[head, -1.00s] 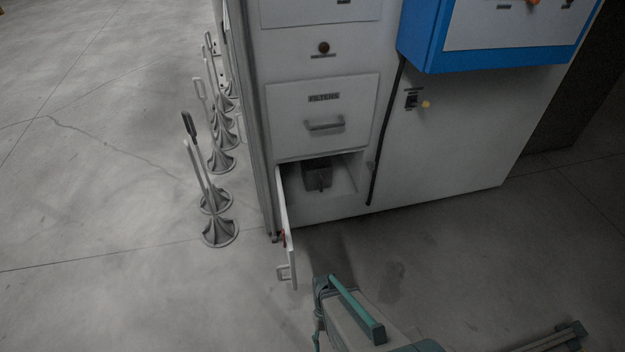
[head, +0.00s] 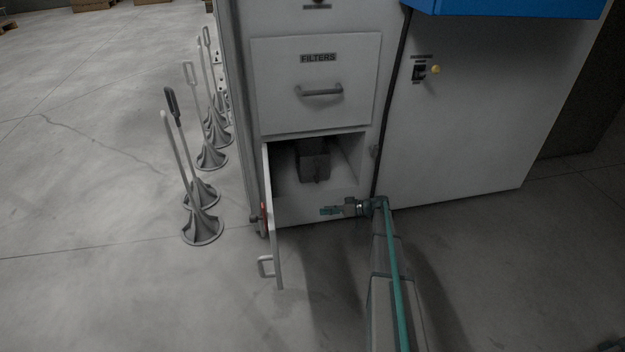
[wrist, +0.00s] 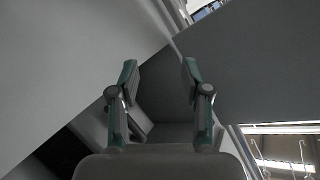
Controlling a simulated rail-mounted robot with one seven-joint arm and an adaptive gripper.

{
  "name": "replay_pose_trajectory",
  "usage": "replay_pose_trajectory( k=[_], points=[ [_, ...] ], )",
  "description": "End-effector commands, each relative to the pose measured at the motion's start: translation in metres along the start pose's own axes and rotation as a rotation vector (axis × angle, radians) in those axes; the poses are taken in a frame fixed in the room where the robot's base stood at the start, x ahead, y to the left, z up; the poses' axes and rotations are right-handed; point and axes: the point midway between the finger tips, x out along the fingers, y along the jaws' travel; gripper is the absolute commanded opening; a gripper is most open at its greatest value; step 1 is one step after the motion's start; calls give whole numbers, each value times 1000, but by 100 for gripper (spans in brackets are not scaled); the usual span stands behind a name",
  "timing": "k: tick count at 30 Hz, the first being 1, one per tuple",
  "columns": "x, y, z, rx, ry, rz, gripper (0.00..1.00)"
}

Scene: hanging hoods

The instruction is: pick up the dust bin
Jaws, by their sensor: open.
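The dust bin, a dark grey box (head: 313,162) with a small latch on its front, sits inside the open lower compartment (head: 348,183) of the white cabinet. My gripper (head: 325,210) is in front of the compartment's lower edge, lower in the picture than the bin and apart from it. In the wrist view, the two fingers of my gripper (wrist: 160,75) stand apart with nothing between them. I cannot clearly make out the bin in that view. The compartment's door (head: 272,220) is swung open to the left of my gripper.
A filters drawer (head: 318,82) is shut above the compartment. Several grey stands with upright handles (head: 202,228) line the floor at left. The floor in front is clear.

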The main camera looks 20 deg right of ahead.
Motion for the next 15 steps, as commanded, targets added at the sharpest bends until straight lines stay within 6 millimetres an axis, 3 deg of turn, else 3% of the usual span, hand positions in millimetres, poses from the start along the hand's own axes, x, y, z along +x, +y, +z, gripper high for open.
replay_pose_trajectory(
  k=[1,6,11,15],
  points=[
    [-7,31,-19,-96,75,-3,48],
    [-34,59,-78,-376,265,11,48],
    [-48,68,-102,-508,348,33,48],
    [-43,68,-109,-536,364,37,48]
  ],
)
